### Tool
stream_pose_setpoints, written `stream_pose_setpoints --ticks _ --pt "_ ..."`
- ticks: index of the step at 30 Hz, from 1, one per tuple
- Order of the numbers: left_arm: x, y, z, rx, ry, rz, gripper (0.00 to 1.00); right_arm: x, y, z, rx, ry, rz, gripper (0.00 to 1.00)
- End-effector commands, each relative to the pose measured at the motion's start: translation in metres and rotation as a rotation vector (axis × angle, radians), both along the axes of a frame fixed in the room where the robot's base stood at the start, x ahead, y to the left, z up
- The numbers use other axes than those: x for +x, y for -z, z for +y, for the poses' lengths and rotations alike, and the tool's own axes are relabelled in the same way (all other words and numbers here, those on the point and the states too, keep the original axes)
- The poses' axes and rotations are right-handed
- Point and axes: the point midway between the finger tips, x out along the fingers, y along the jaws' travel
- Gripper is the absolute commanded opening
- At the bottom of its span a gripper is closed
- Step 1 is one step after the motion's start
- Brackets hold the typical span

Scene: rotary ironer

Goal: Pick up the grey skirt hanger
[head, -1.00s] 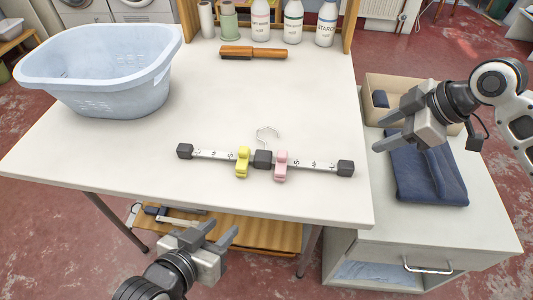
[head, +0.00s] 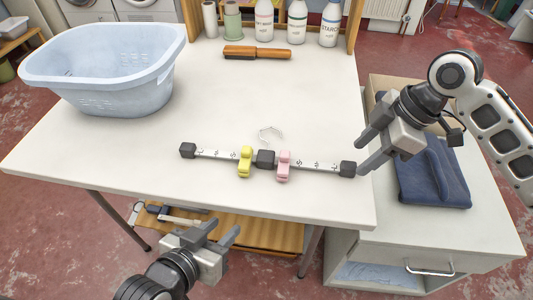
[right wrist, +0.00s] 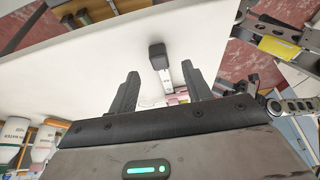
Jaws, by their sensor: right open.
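The skirt hanger (head: 264,159) lies flat on the white table. It is a pale marked bar with dark end caps, a dark centre block, a yellow clip (head: 245,162), a pink clip (head: 283,166) and a wire hook. My right gripper (head: 362,154) is open and empty, just right of the hanger's right end cap (head: 348,169), by the table's right edge. In the right wrist view that cap (right wrist: 157,56) and part of the bar show between the open fingers; their height above it is unclear. My left gripper (head: 223,229) is open and empty before the table's front edge.
A light blue basket (head: 100,70) stands at the table's back left. A wooden brush (head: 257,52) and several bottles (head: 296,22) are at the back. The table (head: 200,110) around the hanger is clear.

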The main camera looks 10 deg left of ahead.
Motion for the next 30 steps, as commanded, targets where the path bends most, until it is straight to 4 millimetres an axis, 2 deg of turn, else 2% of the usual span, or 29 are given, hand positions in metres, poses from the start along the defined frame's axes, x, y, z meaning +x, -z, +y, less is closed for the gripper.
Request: stream_pose_setpoints --ticks 7,15,20,21,30 --pt "0.000 0.000 0.000 0.000 0.000 0.000 0.36 0.000 0.034 0.017 0.000 -0.002 0.002 0.49" --pt "0.000 0.000 0.000 0.000 0.000 0.000 0.36 0.001 0.038 0.018 0.001 -0.001 0.000 0.49" --pt "0.000 0.000 0.000 0.000 0.000 0.000 0.36 0.001 0.038 0.018 0.000 -0.001 0.000 0.05" --pt "0.000 0.000 0.000 0.000 0.000 0.000 0.36 0.001 0.038 0.018 0.000 -0.001 0.000 0.00" --pt "0.000 0.000 0.000 0.000 0.000 0.000 0.36 0.001 0.034 0.018 0.002 -0.001 -0.003 0.00"
